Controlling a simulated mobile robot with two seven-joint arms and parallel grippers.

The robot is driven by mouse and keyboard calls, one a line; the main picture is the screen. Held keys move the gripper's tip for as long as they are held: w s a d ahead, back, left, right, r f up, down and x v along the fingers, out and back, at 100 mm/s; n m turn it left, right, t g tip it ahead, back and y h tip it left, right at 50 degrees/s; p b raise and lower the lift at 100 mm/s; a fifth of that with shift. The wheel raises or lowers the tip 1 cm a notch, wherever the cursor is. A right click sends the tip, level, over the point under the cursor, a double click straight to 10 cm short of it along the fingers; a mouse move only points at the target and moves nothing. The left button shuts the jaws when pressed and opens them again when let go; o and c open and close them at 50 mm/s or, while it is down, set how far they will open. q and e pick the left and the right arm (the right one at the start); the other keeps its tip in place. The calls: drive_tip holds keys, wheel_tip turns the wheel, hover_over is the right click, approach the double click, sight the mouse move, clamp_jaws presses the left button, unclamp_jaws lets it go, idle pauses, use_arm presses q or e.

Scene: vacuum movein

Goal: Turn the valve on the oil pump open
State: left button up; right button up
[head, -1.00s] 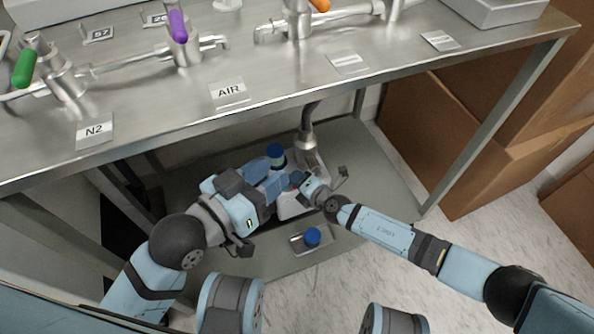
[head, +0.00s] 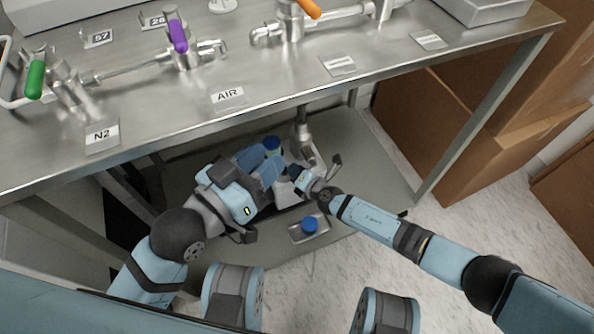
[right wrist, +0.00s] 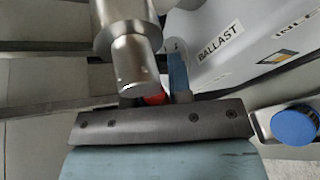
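The oil pump (right wrist: 203,22) is a pale body with a "BALLAST" label in the right wrist view. In the head view it stands on the low shelf, mostly hidden by my arms. Beside it in the wrist view are a metal cylindrical fitting (right wrist: 131,60) and a small red part (right wrist: 155,99), partly covered. I cannot tell which part is the valve. My right gripper (head: 296,172) is at the pump beside the vertical pipe; its finger opening is not clear. My left gripper (head: 270,162) is close to it at the pump's left, fingertips hidden.
A steel table (head: 290,90) with labelled taps overhangs the pump. Cardboard boxes (head: 470,140) stand right. Shelf (head: 375,180) is bare right of the pump.

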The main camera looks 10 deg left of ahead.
drive_tip(key=o, duration=0.3)
use_arm(q)
drive_tip(key=shift+n+t+y, duration=0.4)
drive_tip(key=shift+t+y, duration=0.1)
drive_tip(key=shift+t, duration=0.2)
drive_tip(key=shift+a+r+p, duration=0.2)
drive_tip(key=shift+r+p, duration=0.5)
drive_tip(key=shift+p, duration=0.3)
drive_tip(key=shift+a+r+p, duration=0.25)
drive_tip(key=shift+r+p, duration=0.4)
drive_tip(key=shift+p, duration=0.35)
drive_tip(key=shift+a+r+p, duration=0.2)
drive_tip(key=shift+r+p, duration=0.5)
drive_tip(key=shift+p, duration=0.3)
use_arm(e)
drive_tip(key=v, duration=1.4)
drive_tip(key=shift+f, duration=0.15)
